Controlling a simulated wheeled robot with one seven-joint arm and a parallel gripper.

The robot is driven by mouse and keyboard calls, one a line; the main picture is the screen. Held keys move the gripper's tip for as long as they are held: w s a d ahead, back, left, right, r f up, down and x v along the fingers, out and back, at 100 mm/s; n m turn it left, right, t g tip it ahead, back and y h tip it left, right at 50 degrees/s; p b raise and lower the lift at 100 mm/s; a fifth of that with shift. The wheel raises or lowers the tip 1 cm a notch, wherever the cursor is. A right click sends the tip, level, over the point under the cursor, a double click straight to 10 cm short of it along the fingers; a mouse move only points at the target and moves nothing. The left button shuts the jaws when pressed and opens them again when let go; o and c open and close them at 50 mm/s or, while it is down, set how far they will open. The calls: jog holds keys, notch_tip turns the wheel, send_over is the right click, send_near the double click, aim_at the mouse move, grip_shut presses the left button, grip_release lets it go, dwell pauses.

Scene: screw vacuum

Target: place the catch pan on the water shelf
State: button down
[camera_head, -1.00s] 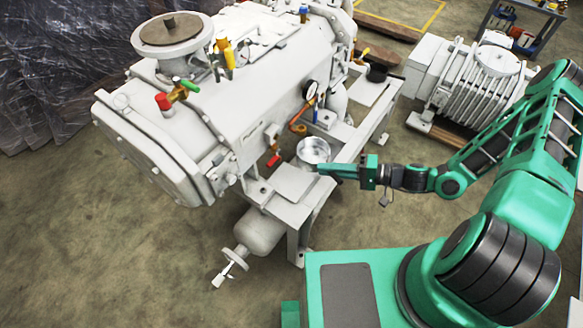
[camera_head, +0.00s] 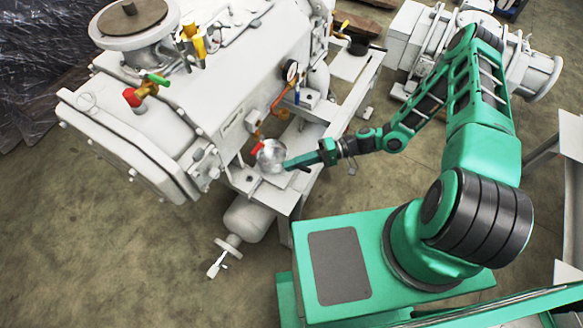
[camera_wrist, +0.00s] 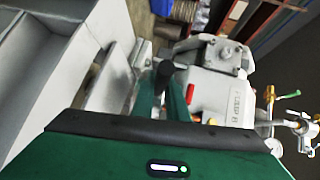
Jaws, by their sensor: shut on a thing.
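The catch pan is a small round silver pan (camera_head: 271,156) in the head view, beside the white machine's flank. My gripper (camera_head: 289,164) is shut on its right side. The pan looks tilted and overlaps the flat white shelf (camera_head: 248,183) in the picture; I cannot tell whether it touches it. I take this shelf, on the frame along the machine, as the water shelf. In the wrist view my green gripper fingers (camera_wrist: 165,95) point away toward the machine; the pan cannot be made out there.
A red-handled valve (camera_head: 257,149) sits right beside the pan, with orange piping and a gauge (camera_head: 291,71) above. The white machine (camera_head: 205,85) blocks the left side. Below the shelf hangs a white cylinder with a valve (camera_head: 246,218). The floor in front is open.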

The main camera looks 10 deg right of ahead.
jog(key=shift+w+a+f, duration=0.1)
jog(key=shift+w+f, duration=0.15)
jog(key=shift+w, duration=0.2)
jog(key=shift+f, duration=1.95)
jog(key=shift+f, duration=0.1)
jog(key=c, duration=1.7)
grip_release()
jog(key=shift+c, duration=0.2)
jog(key=v, duration=1.2)
